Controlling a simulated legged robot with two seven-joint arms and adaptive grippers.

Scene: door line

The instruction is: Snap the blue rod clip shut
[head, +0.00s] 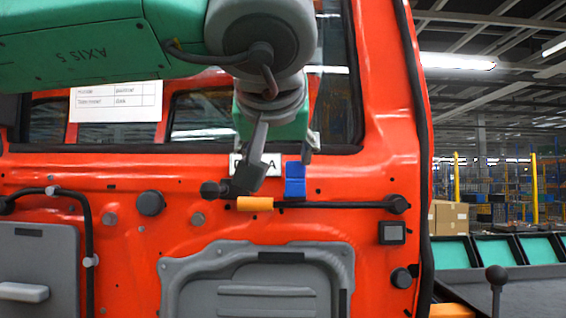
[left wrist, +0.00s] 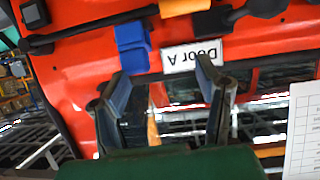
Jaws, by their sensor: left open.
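The blue rod clip (head: 295,180) sits at the black rod (head: 345,205) on the orange-red door. It is in two blue parts, and its upper part stands up above the rod. It also shows in the left wrist view (left wrist: 132,45), left of the white door label. My right gripper is not in view.
An orange clip (head: 255,204) is around the rod just left of the blue one. A white label (head: 268,163) is behind my fingers. A black square block (head: 392,233) and a grey panel (head: 258,285) are lower on the door. Cartons (head: 449,217) stand far right.

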